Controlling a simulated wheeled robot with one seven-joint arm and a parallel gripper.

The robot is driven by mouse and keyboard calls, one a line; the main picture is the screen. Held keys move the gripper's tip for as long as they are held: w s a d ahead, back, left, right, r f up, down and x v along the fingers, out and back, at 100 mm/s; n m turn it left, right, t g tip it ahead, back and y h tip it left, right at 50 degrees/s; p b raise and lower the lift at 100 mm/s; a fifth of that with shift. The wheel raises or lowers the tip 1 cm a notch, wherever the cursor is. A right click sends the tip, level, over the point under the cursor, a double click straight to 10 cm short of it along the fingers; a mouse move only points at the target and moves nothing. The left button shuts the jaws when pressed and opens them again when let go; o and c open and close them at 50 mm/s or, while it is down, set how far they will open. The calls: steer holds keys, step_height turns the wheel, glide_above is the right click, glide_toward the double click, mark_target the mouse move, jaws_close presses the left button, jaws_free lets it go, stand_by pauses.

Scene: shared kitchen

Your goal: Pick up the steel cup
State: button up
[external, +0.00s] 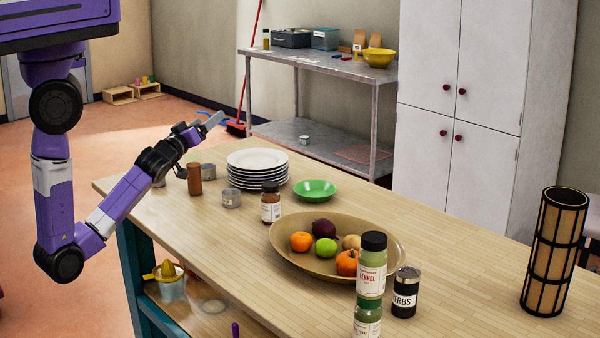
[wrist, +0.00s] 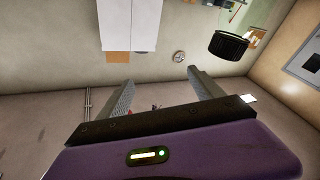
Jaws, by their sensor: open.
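Small grey metal cups stand near the far left end of the wooden table (external: 440,262). One cup (external: 231,199) stands in front of the plate stack, another (external: 208,171) behind the brown wooden cylinder, and a grey item (external: 159,183) is partly hidden by my arm. I cannot tell which is the steel cup. My gripper (external: 213,121) is raised above that end of the table, apart from the cups and pointing up and to the right. In the wrist view my gripper (wrist: 160,80) is open, with nothing between its fingers. No cup shows there.
A white plate stack (external: 258,160), brown cylinder (external: 195,180), spice jar (external: 271,204) and green bowl (external: 314,190) stand near the cups. A fruit bowl (external: 283,258) and green-filled jars (external: 371,265) stand further right. The wrist view faces walls, a clock (wrist: 179,56) and a dark lampshade (wrist: 228,46).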

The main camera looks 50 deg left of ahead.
steer(key=w+a+r+n+g+y, duration=0.3)
steer(key=w+a+r+n+y, duration=0.25)
steer(key=r+n, duration=0.45)
steer(key=n+g+h+p, duration=0.2)
steer(key=n+g+h, duration=0.4)
steer(key=g+h, duration=0.85)
glide_above(231, 192)
steer(key=s+d, duration=0.1)
steer(key=s, duration=0.1)
step_height(231, 192, down, 24)
steer(key=r, duration=0.1)
steer(key=shift+g, duration=0.25)
steer(key=shift+w+d+f+p, duration=0.1)
steer(key=shift+d+f+p, duration=0.1)
steer(key=shift+f, duration=1.15)
steer(key=shift+w+d+f+p, duration=0.15)
steer(key=shift+f+p, duration=0.1)
steer(key=shift+f, duration=1.05)
steer(key=shift+w+d+f+p, duration=0.1)
steer(key=shift+d+f+p, duration=0.1)
steer(key=shift+f, duration=1.15)
steer(key=c, duration=1.5)
steer(key=shift+r, duration=0.1)
steer(key=shift+c, duration=0.2)
